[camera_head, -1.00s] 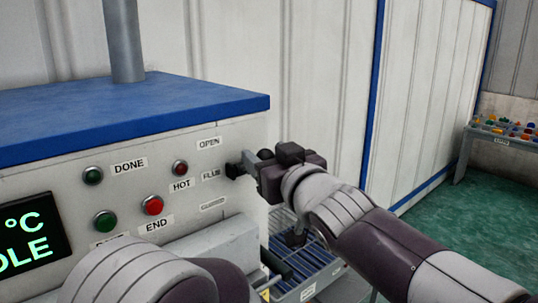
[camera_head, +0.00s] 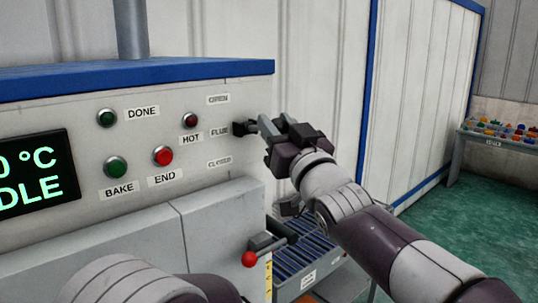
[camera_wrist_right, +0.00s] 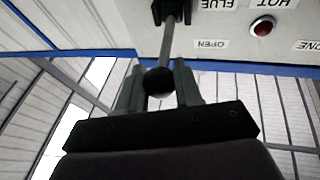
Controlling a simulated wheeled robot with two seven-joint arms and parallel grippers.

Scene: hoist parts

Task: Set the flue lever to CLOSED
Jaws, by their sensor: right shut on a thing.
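The flue lever's black pivot (camera_head: 241,128) is on the right side of the panel face, beside the FLUE label (camera_head: 219,131). The OPEN label (camera_head: 218,99) is above and the CLOSED label (camera_head: 219,162) is below. My right gripper (camera_head: 272,127) is at the lever's outer end, right of the pivot. In the right wrist view the lever's grey rod (camera_wrist_right: 168,42) runs from the panel to a black ball knob (camera_wrist_right: 159,81), with the gripper's fingers shut on the knob. The lever stands out from the panel; its exact angle is hard to tell. My left gripper is outside the view.
The panel also has the BAKE button (camera_head: 115,167), END button (camera_head: 162,156), indicator lamps and a display (camera_head: 35,172). A red-knobbed handle (camera_head: 249,259) and a blue roller rack (camera_head: 300,258) lie below. A far table (camera_head: 490,140) holds coloured parts.

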